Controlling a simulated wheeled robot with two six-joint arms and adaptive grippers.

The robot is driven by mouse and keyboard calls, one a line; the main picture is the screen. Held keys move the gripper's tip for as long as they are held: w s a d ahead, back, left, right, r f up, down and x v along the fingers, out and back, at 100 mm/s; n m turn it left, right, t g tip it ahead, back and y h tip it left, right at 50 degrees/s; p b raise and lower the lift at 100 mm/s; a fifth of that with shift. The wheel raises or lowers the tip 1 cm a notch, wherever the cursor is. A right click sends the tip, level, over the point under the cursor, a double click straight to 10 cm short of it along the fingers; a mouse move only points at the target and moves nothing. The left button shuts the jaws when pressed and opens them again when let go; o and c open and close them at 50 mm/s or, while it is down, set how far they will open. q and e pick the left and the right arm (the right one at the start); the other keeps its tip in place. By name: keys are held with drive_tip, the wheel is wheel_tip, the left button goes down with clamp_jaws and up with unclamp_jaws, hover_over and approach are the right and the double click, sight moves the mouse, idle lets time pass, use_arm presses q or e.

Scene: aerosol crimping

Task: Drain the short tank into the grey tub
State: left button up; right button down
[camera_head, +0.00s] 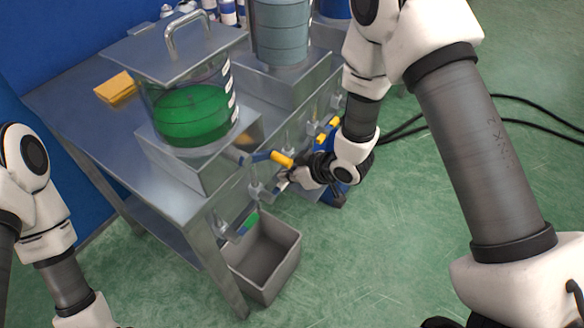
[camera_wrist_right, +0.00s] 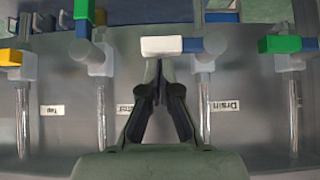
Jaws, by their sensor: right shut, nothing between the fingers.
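The short tank (camera_head: 190,118) holds green liquid under a flat metal lid with a handle. It stands on a metal box on the bench. The grey tub (camera_head: 284,272) sits below the bench front; its visible inside looks empty. My right gripper (camera_head: 283,185) is shut and empty at the row of valves. In the right wrist view the gripper (camera_wrist_right: 157,84) points at a white-ended handle (camera_wrist_right: 162,46) on a blue lever; contact is unclear. A label that seems to read "Drain" (camera_wrist_right: 224,105) is right of the fingers. My left gripper is out of view.
A taller grey-blue tank (camera_head: 282,30) stands behind on the bench. A yellow block (camera_head: 115,88) lies at the bench's left. A yellow-ended lever (camera_head: 282,159) and a green-ended one (camera_head: 250,221) stick out in front.

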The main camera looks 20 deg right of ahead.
drive_tip(key=shift+f, duration=0.15)
idle(0.3)
wheel_tip(320, 180, down, 8)
drive_tip(key=m+g+y, duration=0.4)
drive_tip(key=m+y, duration=0.2)
drive_tip(key=y, duration=0.3)
drive_tip(key=shift+s+a+g, duration=0.2)
drive_tip(key=shift+a+g, duration=0.05)
drive_tip(key=shift+g, duration=0.05)
drive_tip(key=shift+a+f, duration=0.1)
drive_tip(key=shift+f, duration=0.05)
idle(0.3)
idle(0.4)
